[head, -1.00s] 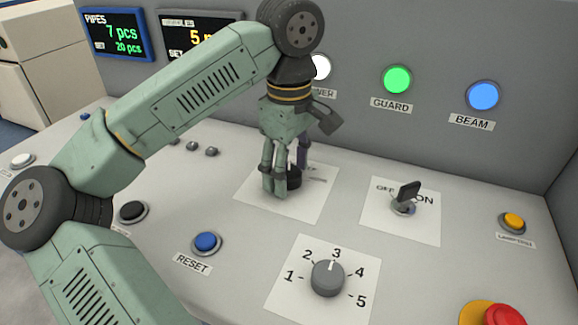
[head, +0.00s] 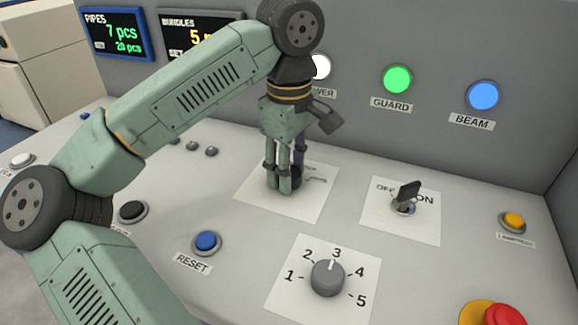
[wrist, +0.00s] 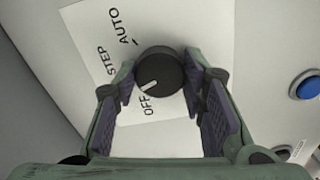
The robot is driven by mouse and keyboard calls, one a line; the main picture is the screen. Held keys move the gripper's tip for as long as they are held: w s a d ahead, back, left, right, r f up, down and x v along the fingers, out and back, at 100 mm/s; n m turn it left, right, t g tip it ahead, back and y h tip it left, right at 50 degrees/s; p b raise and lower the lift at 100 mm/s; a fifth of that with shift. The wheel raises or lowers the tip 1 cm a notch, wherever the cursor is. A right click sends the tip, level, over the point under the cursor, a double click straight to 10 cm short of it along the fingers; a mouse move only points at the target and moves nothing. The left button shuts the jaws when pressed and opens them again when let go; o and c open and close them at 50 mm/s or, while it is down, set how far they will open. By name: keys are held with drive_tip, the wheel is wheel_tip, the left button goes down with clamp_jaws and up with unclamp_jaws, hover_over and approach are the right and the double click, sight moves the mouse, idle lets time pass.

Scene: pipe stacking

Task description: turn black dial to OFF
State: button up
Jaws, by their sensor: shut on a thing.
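The black dial (wrist: 165,68) is round, with a white pointer line, on a white label plate (wrist: 205,28) marked OFF, STEP and AUTO. In the wrist view the pointer slants down and left, on the OFF side and closer to OFF than to STEP. My gripper (wrist: 159,76) has its purple-padded fingers on either side of the dial, shut on it. In the head view my gripper (head: 286,188) points down onto the plate (head: 318,203) and its fingers cover most of the dial (head: 296,184).
A black ON/OFF key switch (head: 407,195) stands to the right. A grey numbered knob (head: 327,279) and a blue RESET button (head: 206,241) are nearer. A red button (head: 505,315) is at the lower right. An upright panel with lit lamps (head: 397,80) rises behind.

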drive_tip(key=n+b, duration=0.1)
drive_tip(key=n, duration=0.2)
drive_tip(key=shift+n+b, duration=0.3)
drive_tip(key=shift+b, duration=0.05)
drive_tip(key=n+b, duration=0.1)
drive_tip(key=n, duration=0.3)
drive_tip(key=shift+n, duration=0.3)
idle(0.3)
drive_tip(key=o, duration=1.2)
drive_tip(key=shift+c, duration=0.2)
drive_tip(key=shift+r, duration=0.1)
wheel_tip(320, 180, up, 12)
